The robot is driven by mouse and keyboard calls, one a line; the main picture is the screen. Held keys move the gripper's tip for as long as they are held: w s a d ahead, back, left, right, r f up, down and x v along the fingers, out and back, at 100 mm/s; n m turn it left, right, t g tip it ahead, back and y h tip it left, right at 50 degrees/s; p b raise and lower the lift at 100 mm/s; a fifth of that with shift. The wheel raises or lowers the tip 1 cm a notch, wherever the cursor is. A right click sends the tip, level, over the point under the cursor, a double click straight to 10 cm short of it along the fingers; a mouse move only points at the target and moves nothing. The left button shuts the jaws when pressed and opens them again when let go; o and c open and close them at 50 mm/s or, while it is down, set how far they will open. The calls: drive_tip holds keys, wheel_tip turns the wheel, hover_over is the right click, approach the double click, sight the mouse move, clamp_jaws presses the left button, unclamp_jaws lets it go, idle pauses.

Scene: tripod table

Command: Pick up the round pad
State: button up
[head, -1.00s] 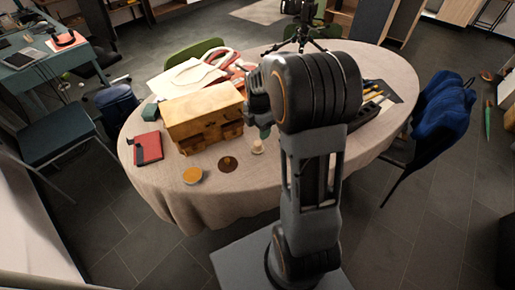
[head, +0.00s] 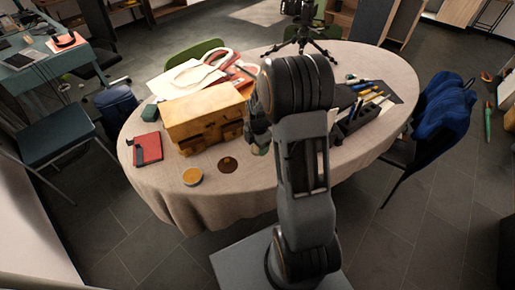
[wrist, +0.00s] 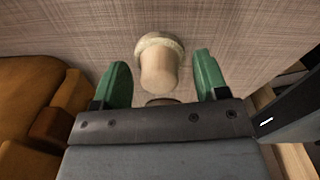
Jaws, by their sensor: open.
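A small round pad (wrist: 178,43) with a pale, fuzzy rim and a stubby tan handle stands on the cloth-covered table in the wrist view. The handle points toward my camera. My gripper (wrist: 163,75) is open, its two green fingertips on either side of the handle with gaps on both sides. In the head view my gripper (head: 260,149) is low over the table, right of the wooden drawer box, and hides the pad.
The wooden drawer box (head: 198,112) stands close left of my gripper. A brown disc (head: 228,165) and an orange-topped round tin (head: 192,177) lie in front. A black tool tray (head: 354,120) is to the right, a tripod (head: 301,35) behind.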

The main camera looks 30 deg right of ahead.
drive_tip(key=c, duration=1)
drive_tip(key=shift+r, duration=0.1)
drive_tip(key=shift+c, duration=0.2)
drive_tip(key=shift+r, duration=0.65)
drive_tip(key=s+r, duration=0.5)
drive_tip(key=r, duration=0.3)
drive_tip(key=shift+a, duration=0.2)
drive_tip(key=s+r, duration=0.1)
drive_tip(key=s, duration=0.2)
drive_tip(key=s+r, duration=0.1)
drive_tip(key=s, duration=0.2)
drive_tip(key=s+a+r, duration=0.1)
drive_tip(key=s, duration=0.2)
drive_tip(key=shift+r, duration=0.25)
